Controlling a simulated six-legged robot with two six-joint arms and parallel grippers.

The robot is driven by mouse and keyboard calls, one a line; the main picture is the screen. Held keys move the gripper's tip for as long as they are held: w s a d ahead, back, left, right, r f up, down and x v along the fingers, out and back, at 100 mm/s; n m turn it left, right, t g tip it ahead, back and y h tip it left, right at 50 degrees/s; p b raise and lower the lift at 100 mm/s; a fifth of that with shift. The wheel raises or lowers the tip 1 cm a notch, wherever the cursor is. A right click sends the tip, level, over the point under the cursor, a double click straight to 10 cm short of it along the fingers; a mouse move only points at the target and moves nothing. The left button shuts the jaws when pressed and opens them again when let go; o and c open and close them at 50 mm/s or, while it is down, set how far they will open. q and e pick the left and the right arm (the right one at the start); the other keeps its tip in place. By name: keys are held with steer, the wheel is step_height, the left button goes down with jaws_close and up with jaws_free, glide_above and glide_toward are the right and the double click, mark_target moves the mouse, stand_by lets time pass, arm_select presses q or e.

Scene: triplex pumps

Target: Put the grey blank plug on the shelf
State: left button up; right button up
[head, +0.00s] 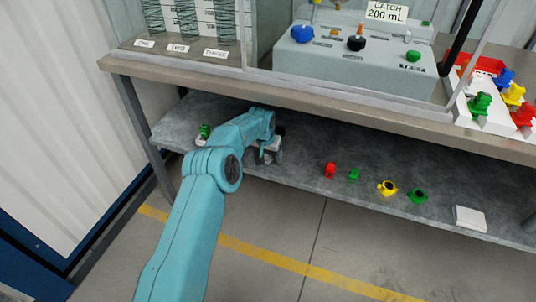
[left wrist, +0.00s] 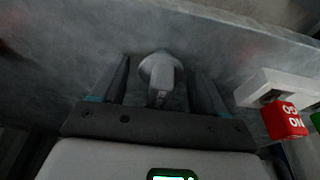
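The grey blank plug (left wrist: 158,72) shows in the left wrist view, a round flange with a narrower stem, at the grey shelf (left wrist: 60,50). My left gripper (left wrist: 163,85) is open, with one finger on each side of the plug and a gap showing on both sides. In the head view my left gripper (head: 268,156) reaches over the left part of the lower shelf (head: 300,150). The plug cannot be clearly told from the gripper there. My right gripper is in neither view.
A red part (left wrist: 284,120) marked ON sits by a white block (left wrist: 275,88) right of the gripper. Red (head: 330,170), green (head: 354,175), yellow (head: 387,188) and green (head: 418,196) parts and a white block (head: 470,218) lie rightward on the shelf. The bench top (head: 300,95) overhangs it.

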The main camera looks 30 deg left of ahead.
arm_select(q)
steer(key=shift+r, duration=0.1)
steer(key=shift+r+p, duration=0.3)
steer(key=shift+r, duration=0.05)
steer(key=shift+s+r, duration=0.2)
steer(key=shift+r, duration=0.4)
steer(key=s+d+p, duration=0.1)
steer(key=s+d, duration=0.2)
steer(key=s, duration=0.8)
steer(key=s+d+f+h, duration=0.1)
steer(key=s+d+f, duration=0.25)
steer(key=d, duration=0.25)
steer(key=s+d+f+g+h, duration=0.1)
steer(key=s+d+f, duration=0.2)
steer(key=s+d, duration=0.15)
steer(key=s+d+f+h, duration=0.2)
steer(key=s+d+f, duration=0.1)
steer(key=d, duration=0.4)
steer(key=s+d, duration=0.4)
steer(key=s, duration=0.3)
steer(key=s+d+f+g, duration=0.1)
steer(key=s+d, duration=0.3)
steer(key=s, duration=0.4)
steer(key=shift+f+m+g+h, duration=0.3)
